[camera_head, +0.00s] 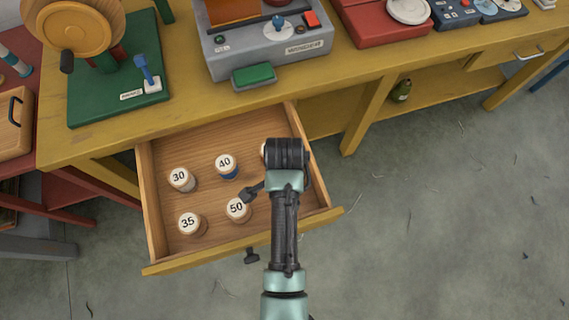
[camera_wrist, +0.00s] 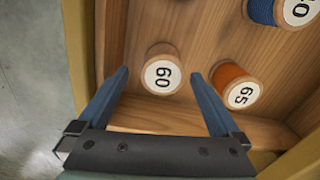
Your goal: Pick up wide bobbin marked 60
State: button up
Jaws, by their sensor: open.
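The wide bobbin marked 60 (camera_wrist: 162,76) stands upright in the open drawer, its round white label facing up, with pale wood rims. In the wrist view it sits between and slightly beyond the tips of my open gripper (camera_wrist: 158,80), with a finger on either side; I see no contact. In the head view my gripper (camera_head: 286,154) is over the right part of the drawer and hides this bobbin. A pale edge of a bobbin shows just left of it, its number hidden.
A bobbin marked 65 (camera_wrist: 235,88) with orange thread stands right of the right finger. A blue-thread bobbin (camera_wrist: 278,12) is farther up. Bobbins 30 (camera_head: 180,178), 40 (camera_head: 226,166), 35 (camera_head: 191,224) and 50 (camera_head: 237,209) fill the drawer's left. Wooden drawer walls (camera_head: 150,205) surround them.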

jog(key=shift+w+f+b, duration=0.2)
jog(key=shift+f+b, duration=0.4)
jog(key=shift+f, duration=2.15)
jog(key=shift+c, duration=0.3)
jog(key=shift+r, duration=0.1)
jog(key=c, duration=1.3)
